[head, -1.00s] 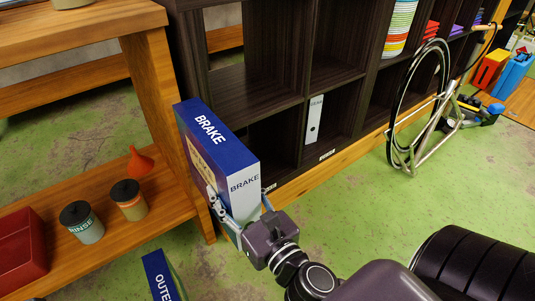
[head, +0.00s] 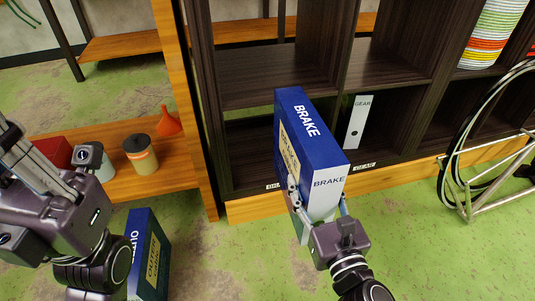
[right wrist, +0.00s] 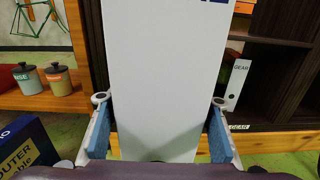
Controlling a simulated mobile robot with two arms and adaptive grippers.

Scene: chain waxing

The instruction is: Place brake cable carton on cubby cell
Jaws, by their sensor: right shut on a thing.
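The blue and white brake cable carton (head: 293,130) is upright and slightly turned in the head view. My right gripper (head: 318,204) is shut on its lower near end. In the right wrist view, the carton's white face (right wrist: 155,85) stands between the two blue-padded fingers. The dark cubby shelf (head: 275,76) is behind the carton. The carton covers part of a lower-left cubby cell (head: 248,150), whose label (head: 273,187) is partly hidden. I cannot tell whether the carton's far end is inside the cell. My left gripper (head: 50,170) is at the left edge; its opening is unclear.
A white GEAR binder (head: 358,122) stands in the neighbouring cell to the right. A blue OUTER carton (head: 148,255) is on the floor. A wooden bench (head: 120,188) on the left bears tins (head: 141,157) and an orange funnel (head: 168,122).

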